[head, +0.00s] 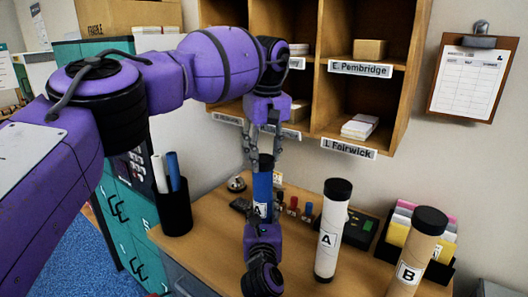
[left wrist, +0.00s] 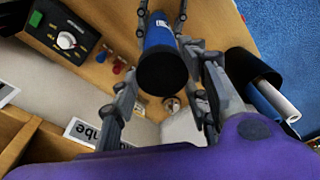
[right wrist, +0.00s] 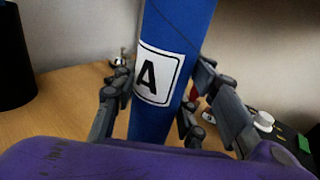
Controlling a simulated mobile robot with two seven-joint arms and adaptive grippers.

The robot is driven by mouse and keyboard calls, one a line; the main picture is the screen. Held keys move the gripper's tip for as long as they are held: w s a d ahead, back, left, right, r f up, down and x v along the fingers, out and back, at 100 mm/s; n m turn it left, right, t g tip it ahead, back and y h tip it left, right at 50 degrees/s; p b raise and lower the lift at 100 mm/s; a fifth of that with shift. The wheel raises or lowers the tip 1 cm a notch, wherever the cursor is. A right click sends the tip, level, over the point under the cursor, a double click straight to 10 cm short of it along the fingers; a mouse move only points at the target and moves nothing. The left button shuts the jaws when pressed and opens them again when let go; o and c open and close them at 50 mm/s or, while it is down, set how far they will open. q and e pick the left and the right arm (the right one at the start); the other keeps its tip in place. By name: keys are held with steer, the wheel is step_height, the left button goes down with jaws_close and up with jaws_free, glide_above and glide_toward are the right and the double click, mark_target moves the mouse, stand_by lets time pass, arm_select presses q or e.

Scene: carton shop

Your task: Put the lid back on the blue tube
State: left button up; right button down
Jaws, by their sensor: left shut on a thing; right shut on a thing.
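The blue tube (head: 262,188) stands upright on the desk with a white A label. My right gripper (head: 262,226) is shut around its lower part, and the right wrist view shows the blue tube (right wrist: 185,30) between its fingers. The black lid (left wrist: 163,72) is at the tube's top end, in line with it. My left gripper (head: 265,157) comes down from above and is shut on the lid, with a finger on each side. No gap shows between lid and tube, but I cannot tell whether the lid is fully seated.
A white tube A (head: 329,240) and a brown tube B (head: 412,262) with black caps stand to the right. A black holder (head: 174,212) with rolls is at the left. Small stamps, a bell (head: 236,184) and a black device surround the blue tube. Wooden pigeonholes (head: 395,110) rise behind.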

arm_select(q)
steer(key=shift+f, duration=0.35)
steer(key=o, duration=0.8)
step_height(320, 180, up, 12)
steer(key=s, duration=0.1)
steer(key=shift+s+d, duration=0.15)
steer(key=shift+d, duration=0.1)
arm_select(e)
steer(key=c, duration=1)
jaws_free()
